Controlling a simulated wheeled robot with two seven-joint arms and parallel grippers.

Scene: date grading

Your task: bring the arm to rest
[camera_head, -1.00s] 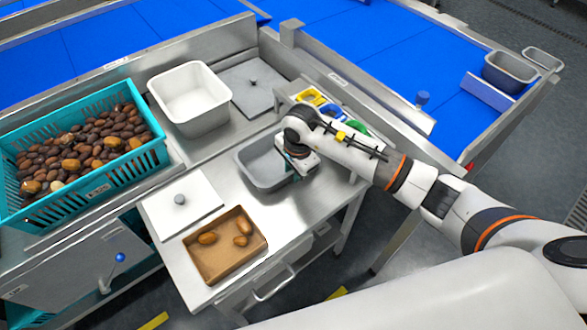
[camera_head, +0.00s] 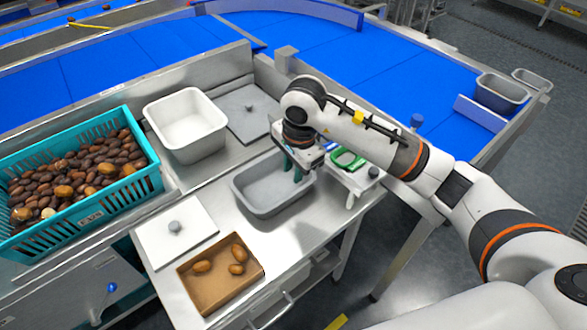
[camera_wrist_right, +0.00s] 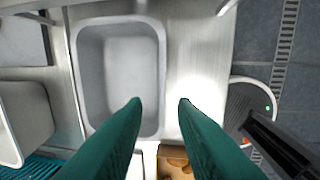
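My right gripper (camera_head: 296,168) is above the right end of the grey bin (camera_head: 262,208) on the steel table. In the right wrist view its two green fingers (camera_wrist_right: 160,104) stand apart with nothing between them, so it is open. The grey bin (camera_wrist_right: 122,28) lies under and beyond the fingers there and looks empty. My right arm reaches in from the right side of the head view. My left gripper is not in view.
A teal crate (camera_head: 70,243) of dates stands at left. A white bin (camera_head: 186,125), a white lidded board (camera_head: 160,246) and a brown tray (camera_head: 205,297) with 3 dates are nearby. A white rack with a green ring (camera_head: 348,160) stands close right of the gripper.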

